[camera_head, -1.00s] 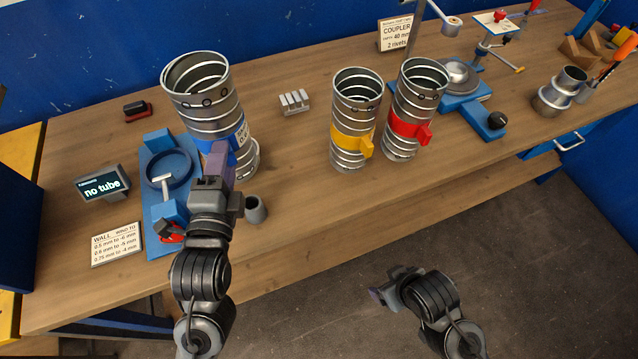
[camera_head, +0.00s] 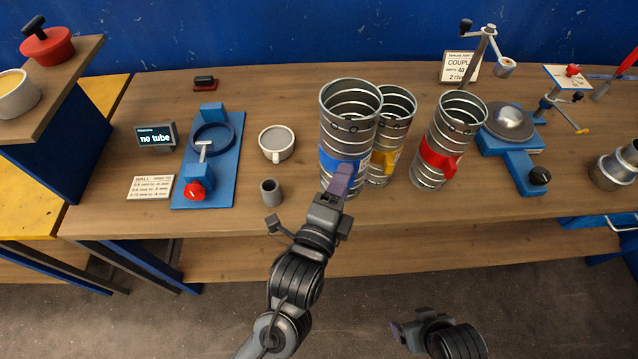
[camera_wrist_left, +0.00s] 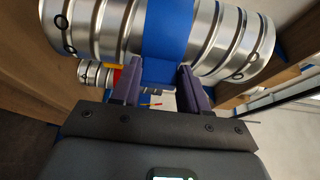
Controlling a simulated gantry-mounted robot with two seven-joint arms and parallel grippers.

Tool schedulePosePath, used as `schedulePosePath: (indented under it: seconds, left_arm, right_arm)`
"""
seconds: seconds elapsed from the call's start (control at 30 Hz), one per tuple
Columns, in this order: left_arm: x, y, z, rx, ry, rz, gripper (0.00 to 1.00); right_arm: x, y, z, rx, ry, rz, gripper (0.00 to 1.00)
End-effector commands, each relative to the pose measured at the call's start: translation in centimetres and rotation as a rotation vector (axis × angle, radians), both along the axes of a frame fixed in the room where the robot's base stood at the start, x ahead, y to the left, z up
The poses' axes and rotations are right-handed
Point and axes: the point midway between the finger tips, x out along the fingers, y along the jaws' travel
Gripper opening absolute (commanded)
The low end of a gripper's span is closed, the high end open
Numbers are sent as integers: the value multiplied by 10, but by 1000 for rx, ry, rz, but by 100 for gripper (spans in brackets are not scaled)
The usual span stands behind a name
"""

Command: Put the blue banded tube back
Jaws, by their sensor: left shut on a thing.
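The blue banded tube (camera_head: 348,130) is a ribbed silver cylinder, upright in the head view. My left gripper (camera_head: 342,180) is shut on its blue band at the front; the wrist view shows the blue band (camera_wrist_left: 167,40) between the purple fingers (camera_wrist_left: 160,85). The tube overlaps the yellow banded tube (camera_head: 388,140) in the picture, hiding part of it. I cannot tell whether its base touches the table. The red banded tube (camera_head: 447,140) stands to the right. My right gripper (camera_head: 402,332) is low, in front of the bench; its jaws are unclear.
A blue ring fixture (camera_head: 212,150) is on the left, beside a display (camera_head: 156,135) reading "no tube". A white mug (camera_head: 276,143) and a small grey cup (camera_head: 270,192) stand between it and the tubes. A blue press-like tool (camera_head: 512,145) is right of them.

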Motion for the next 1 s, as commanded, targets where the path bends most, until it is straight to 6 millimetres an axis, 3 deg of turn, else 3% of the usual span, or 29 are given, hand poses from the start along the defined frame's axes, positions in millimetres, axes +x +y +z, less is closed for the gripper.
schedulePosePath:
  seconds: [0.2, 0.4, 0.67, 1.0]
  left_arm:
    - [35, 26, -26, 2, -3, 2, 0]
    - [54, 40, -39, -1, -3, 0, 0]
    - [59, 43, -47, -2, -1, -1, 0]
    - [59, 43, -82, -3, -2, -1, 0]
  right_arm:
    - [0, 0, -9, 0, 0, 0, 82]
    - [0, 0, -12, -1, 0, 1, 82]
    - [0, -3, -14, -10, 0, 5, 82]
    - [0, -3, -21, -10, 0, 5, 82]
